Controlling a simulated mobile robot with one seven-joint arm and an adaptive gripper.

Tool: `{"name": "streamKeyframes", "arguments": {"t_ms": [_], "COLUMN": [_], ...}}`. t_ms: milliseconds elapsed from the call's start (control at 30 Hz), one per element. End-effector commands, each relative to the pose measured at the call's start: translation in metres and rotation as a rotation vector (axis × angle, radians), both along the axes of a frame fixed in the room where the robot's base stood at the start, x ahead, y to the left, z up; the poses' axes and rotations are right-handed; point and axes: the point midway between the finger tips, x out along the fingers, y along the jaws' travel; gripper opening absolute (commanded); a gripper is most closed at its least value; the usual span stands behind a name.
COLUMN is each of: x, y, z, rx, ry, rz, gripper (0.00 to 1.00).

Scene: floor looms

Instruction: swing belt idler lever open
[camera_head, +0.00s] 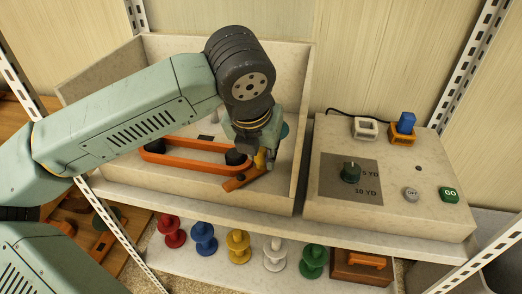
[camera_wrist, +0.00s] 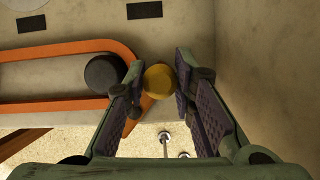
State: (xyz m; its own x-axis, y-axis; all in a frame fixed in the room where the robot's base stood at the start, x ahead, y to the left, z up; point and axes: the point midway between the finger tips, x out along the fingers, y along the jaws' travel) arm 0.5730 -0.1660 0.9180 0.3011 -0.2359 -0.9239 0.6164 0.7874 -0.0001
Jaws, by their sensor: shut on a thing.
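The orange idler lever (camera_head: 240,181) sits low in the pale open-fronted housing and points down-left from my gripper in the head view. Its yellow knob (camera_wrist: 160,79) shows between my fingers in the wrist view, with part of the orange arm (camera_wrist: 139,124) below it. My gripper (camera_head: 268,158) is shut on the knob, one finger on each side. The orange belt (camera_head: 188,163) runs as a long loop beside the lever. A black roller (camera_wrist: 103,74) sits inside the belt's near end, left of my fingers. My fingers hide part of the lever.
The housing wall (camera_head: 303,125) rises close on the right of my gripper. Beyond it stands a control box with a dial (camera_head: 351,173), a grey OFF button (camera_head: 411,194) and a green GO button (camera_head: 449,195). Several coloured spools, including a yellow one (camera_head: 238,246), stand on the shelf below.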

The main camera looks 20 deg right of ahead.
Motion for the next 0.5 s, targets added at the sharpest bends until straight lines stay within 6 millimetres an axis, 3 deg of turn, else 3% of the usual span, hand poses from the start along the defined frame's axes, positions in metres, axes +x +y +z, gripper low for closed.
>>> {"name": "streamKeyframes", "arguments": {"t_ms": [500], "x": [-0.0046], "y": [-0.0011], "z": [-0.0032], "rx": [-0.003], "ry": [-0.002], "rz": [-0.108], "gripper": [0.00]}}
